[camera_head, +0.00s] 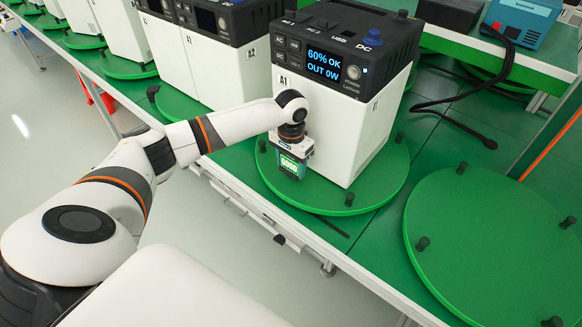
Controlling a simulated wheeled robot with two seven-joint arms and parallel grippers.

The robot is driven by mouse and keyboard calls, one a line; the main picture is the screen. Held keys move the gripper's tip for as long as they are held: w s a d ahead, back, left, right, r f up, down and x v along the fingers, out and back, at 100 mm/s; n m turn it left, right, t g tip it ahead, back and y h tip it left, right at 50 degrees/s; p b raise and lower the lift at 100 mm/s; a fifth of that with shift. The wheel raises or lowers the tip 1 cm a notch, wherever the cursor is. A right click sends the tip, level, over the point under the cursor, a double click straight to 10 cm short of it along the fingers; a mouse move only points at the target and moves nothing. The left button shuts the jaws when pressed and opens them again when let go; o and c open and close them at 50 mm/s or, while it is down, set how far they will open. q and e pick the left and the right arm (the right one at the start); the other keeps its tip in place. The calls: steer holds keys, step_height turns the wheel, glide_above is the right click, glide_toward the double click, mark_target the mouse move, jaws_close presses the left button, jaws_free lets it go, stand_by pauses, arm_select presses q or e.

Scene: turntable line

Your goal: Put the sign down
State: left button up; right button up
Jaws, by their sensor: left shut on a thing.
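The sign (291,166) is a small dark-edged plate with a green face and pale lettering that is too small to read surely. My left gripper (294,148) is shut on it from above. The sign is in front of the white power unit (345,115), near the front edge of its green turntable (335,205). I cannot tell whether the sign's lower edge touches the turntable. The unit's screen reads "60% OK OUT 0W". My right gripper is not in view.
An empty green turntable (495,245) with black pegs lies to the right. More white units (185,65) stand on turntables at the upper left. A black cable (460,115) and a blue device (522,20) are at the upper right. The bench edge runs below the sign.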

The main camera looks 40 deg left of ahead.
arm_select(q)
steer(key=shift+f, duration=0.95)
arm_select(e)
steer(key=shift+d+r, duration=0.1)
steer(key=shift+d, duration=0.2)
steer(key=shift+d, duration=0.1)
arm_select(q)
steer(key=o, duration=1)
steer(key=shift+f, duration=0.15)
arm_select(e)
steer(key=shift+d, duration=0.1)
arm_select(q)
step_height(320, 180, up, 11)
steer(key=shift+r+b, duration=0.1)
steer(key=shift+b, duration=0.2)
steer(key=shift+r, duration=0.55)
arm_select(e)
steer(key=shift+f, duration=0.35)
